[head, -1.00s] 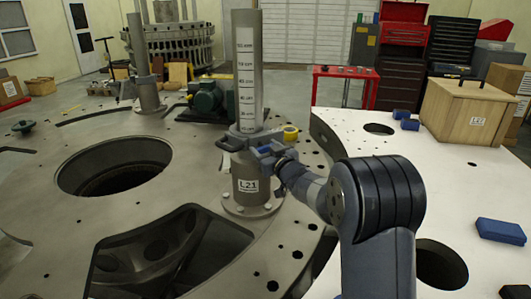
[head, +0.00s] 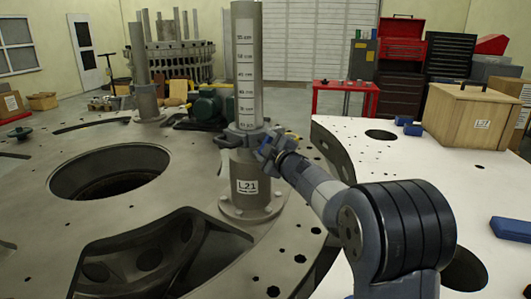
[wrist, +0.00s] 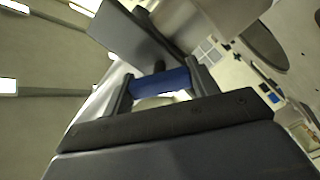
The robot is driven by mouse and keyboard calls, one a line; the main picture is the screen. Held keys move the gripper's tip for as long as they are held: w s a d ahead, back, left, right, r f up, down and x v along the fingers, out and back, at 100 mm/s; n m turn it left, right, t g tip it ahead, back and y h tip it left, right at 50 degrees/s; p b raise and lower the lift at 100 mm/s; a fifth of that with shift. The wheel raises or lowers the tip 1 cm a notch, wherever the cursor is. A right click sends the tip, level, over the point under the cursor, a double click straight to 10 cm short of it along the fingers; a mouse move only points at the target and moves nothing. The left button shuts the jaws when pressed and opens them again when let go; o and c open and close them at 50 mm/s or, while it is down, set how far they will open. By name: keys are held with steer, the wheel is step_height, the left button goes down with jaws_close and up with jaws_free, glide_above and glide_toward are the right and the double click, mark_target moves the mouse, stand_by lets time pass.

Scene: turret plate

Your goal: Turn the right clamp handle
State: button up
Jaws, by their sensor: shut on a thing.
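A grey upright post (head: 246,60) with a printed centimetre scale stands in a flanged sleeve (head: 248,195) labelled L21. A clamp collar (head: 240,139) rings the post at the top of the sleeve. A dark left handle (head: 222,141) sticks out on its left side. My gripper (head: 268,147) is at the collar's right side, tilted, and covers the right clamp handle in the head view. In the wrist view a blue bar (wrist: 162,84), which appears to be the right handle, lies across between my two fingers, and they are shut on it.
The post stands on a large grey plate (head: 170,215) with a round opening and a pocket. A pale plate (head: 400,165) to the right carries a wooden box (head: 473,112) and blue blocks (head: 512,229). A green motor (head: 207,106) sits behind the post.

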steer(key=n+b, duration=0.1)
steer(key=n, duration=0.2)
steer(key=shift+f+b, duration=0.1)
steer(key=shift+b, duration=0.3)
steer(key=shift+n+b, duration=0.55)
steer(key=shift+n, duration=0.95)
steer(key=o, duration=1)
steer(key=b+v, duration=0.1)
steer(key=v, duration=1)
steer(key=shift+w+a, duration=0.1)
steer(key=shift+w, duration=0.05)
